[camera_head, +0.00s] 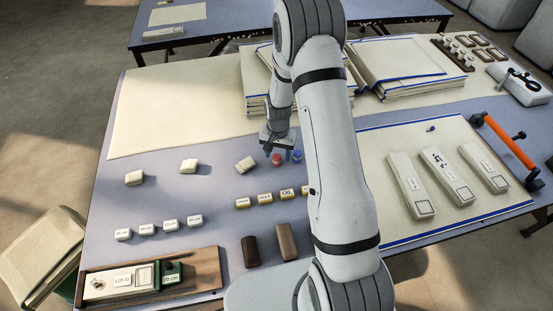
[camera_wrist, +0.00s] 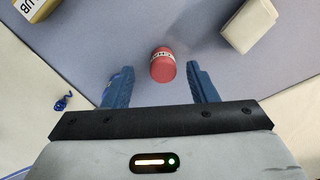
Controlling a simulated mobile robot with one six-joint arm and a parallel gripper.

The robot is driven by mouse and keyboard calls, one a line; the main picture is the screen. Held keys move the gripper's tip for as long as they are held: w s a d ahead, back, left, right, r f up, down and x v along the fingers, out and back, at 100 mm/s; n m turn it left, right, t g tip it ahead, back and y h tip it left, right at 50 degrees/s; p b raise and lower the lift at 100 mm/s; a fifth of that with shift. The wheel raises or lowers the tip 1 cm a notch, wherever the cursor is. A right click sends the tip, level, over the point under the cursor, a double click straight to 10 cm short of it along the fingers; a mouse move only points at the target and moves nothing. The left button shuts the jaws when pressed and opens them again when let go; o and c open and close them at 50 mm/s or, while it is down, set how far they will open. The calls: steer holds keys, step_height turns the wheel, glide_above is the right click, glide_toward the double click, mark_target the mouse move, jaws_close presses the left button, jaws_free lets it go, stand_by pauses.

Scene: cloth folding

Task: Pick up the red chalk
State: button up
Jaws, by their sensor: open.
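The red chalk (camera_wrist: 163,67) is a short red cylinder with a pale printed band, on the blue-grey table top. In the wrist view it sits ahead of and between the two open blue fingers of my gripper (camera_wrist: 160,85), touching neither as far as I can see. My gripper is open and empty. My arm covers part of the table to the right.
A cream block (camera_head: 246,165) lies left of the red chalk, and it also shows in the wrist view (camera_wrist: 248,27). Labelled blocks (camera_head: 265,199) stand in front. A large cream cloth (camera_head: 180,105) and cloth stacks (camera_head: 400,62) lie behind. Open table lies between the blocks at left.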

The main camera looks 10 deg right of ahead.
mark_target(277, 156)
steer(key=shift+w+a+f+p, duration=0.15)
steer(key=shift+f+p, duration=0.15)
steer(key=shift+f, duration=1.4)
steer(key=shift+c, duration=0.2)
steer(key=c, duration=1)
steer(key=shift+r, duration=0.15)
step_height(277, 156, up, 10)
steer(key=shift+f+b, duration=0.1)
steer(key=shift+b, duration=0.7)
steer(key=o, duration=0.5)
steer(key=shift+c, duration=0.2)
steer(key=c, duration=0.4)
